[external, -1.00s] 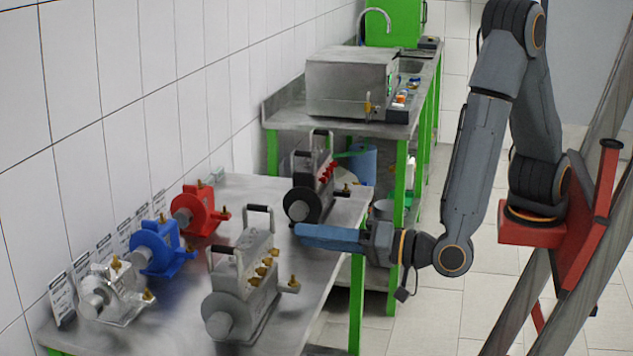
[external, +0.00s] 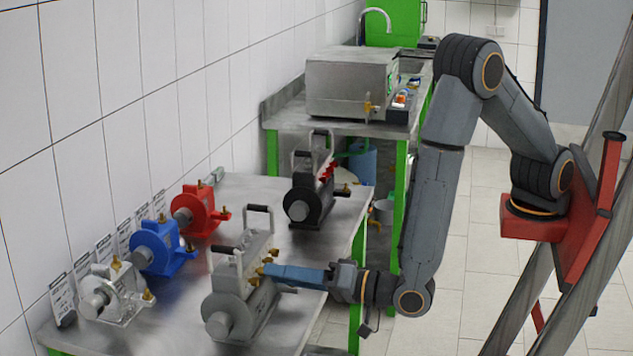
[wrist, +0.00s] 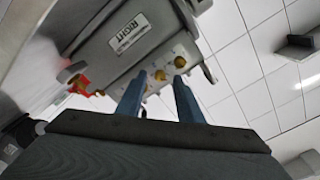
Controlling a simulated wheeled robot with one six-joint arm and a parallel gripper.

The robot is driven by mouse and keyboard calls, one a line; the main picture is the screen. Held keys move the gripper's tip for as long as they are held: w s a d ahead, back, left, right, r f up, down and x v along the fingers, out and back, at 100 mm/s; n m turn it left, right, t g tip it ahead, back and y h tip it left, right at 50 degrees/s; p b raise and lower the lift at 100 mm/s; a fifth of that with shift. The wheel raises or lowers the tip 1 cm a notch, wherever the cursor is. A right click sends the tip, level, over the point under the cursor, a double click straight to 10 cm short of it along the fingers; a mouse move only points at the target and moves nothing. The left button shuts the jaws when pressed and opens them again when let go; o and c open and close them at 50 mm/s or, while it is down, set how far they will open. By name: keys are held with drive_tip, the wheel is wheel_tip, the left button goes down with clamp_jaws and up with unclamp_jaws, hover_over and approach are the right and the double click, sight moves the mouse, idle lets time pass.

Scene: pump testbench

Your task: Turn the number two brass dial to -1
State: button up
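The large grey pump (external: 232,300) stands at the front of the steel table, with black handles on top. In the wrist view its grey body (wrist: 128,50) carries a "RIGHT" label and brass dials, including one dial (wrist: 160,75) that appears between my finger tips and another (wrist: 180,62) just beyond the right finger. I cannot read any dial numbers or settings. My gripper (external: 264,272) is at the pump's dial side, and its two blue fingers (wrist: 159,78) are parted. In the external view it hides part of the dial row; contact is unclear.
Silver (external: 110,292), blue (external: 160,248) and red (external: 197,211) small pumps stand along the wall side. A dark pump (external: 310,203) with red dials is behind the grey one. Bare steel tabletop (external: 277,238) lies between the pumps.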

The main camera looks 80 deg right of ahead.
drive_tip(key=shift+w, duration=0.9)
clamp_jaws()
drive_tip(key=shift+n, duration=0.4)
drive_tip(key=shift+n+p, duration=1.35)
drive_tip(key=shift+n, duration=2.65)
